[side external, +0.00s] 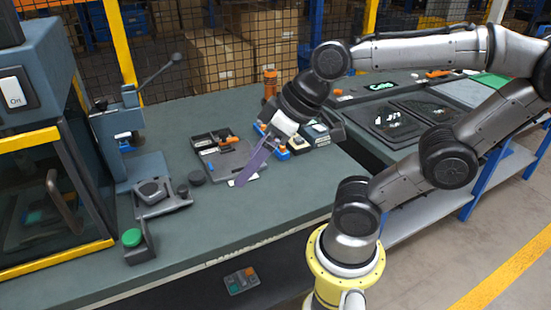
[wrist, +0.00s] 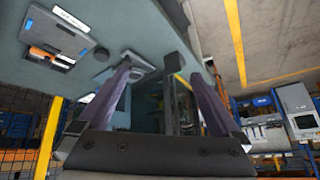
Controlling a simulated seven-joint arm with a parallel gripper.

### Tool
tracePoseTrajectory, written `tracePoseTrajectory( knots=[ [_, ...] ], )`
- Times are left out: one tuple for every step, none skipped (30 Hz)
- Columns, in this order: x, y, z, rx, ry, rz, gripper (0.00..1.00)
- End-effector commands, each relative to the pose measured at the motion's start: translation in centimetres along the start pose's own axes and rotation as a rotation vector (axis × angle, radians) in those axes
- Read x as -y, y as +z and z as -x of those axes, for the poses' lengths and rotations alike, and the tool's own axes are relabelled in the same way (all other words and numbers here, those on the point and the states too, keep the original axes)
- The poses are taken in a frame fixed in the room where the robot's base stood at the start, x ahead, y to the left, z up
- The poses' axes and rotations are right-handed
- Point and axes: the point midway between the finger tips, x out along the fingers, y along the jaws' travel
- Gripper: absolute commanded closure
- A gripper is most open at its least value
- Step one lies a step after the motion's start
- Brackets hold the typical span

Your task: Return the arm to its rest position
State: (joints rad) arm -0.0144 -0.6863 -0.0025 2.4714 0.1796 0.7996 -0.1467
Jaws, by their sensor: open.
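My gripper (side external: 246,174) has purple fingers pointing down and left over the middle of the bench in the side external view. In the wrist view my gripper (wrist: 162,78) has its two fingers wide apart, with nothing held between them. My arm reaches in from the right, bent at the elbow, from its yellow base ring. The fingers overlap a grey tray (side external: 218,170) in the side view; I cannot tell the exact height above it.
A machine (side external: 30,150) with a clear front stands at the left. A lever press (side external: 118,135), a dark fixture (side external: 160,195) and a green button (side external: 131,237) are nearby. An orange bottle (side external: 270,83) stands behind the gripper. Bare bench (side external: 265,215) lies in front.

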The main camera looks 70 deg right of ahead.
Motion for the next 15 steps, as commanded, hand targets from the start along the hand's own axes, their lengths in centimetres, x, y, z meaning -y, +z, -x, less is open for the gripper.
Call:
tracePoseTrajectory(
  knots=[
    [-0.9,1.2,0.3,0.024,0.041,-0.011,0.00],
    [-1.4,1.8,0.4,0.037,0.064,-0.017,0.00],
    [-2.0,2.5,0.6,0.053,0.090,-0.025,0.00],
    [-2.3,2.8,0.7,0.061,0.105,-0.029,0.00],
    [-2.6,3.1,0.8,0.068,0.118,-0.034,0.00],
    [-2.8,3.4,0.8,0.074,0.129,-0.037,0.00],
    [-2.9,3.5,0.8,0.077,0.134,-0.039,0.00],
    [-3.0,3.6,0.9,0.078,0.138,-0.040,0.00],
    [-3.0,3.6,0.9,0.079,0.139,-0.041,0.00],
    [-3.0,3.6,0.9,0.079,0.139,-0.041,0.00],
    [-3.0,3.6,0.8,0.079,0.138,-0.040,0.00],
    [-3.0,3.5,0.8,0.078,0.138,-0.040,0.00],
    [-3.0,3.5,0.8,0.078,0.137,-0.040,0.00],
    [-3.0,3.5,0.8,0.078,0.137,-0.040,0.00],
    [-3.0,3.5,0.8,0.078,0.137,-0.039,0.00]
  ],
)
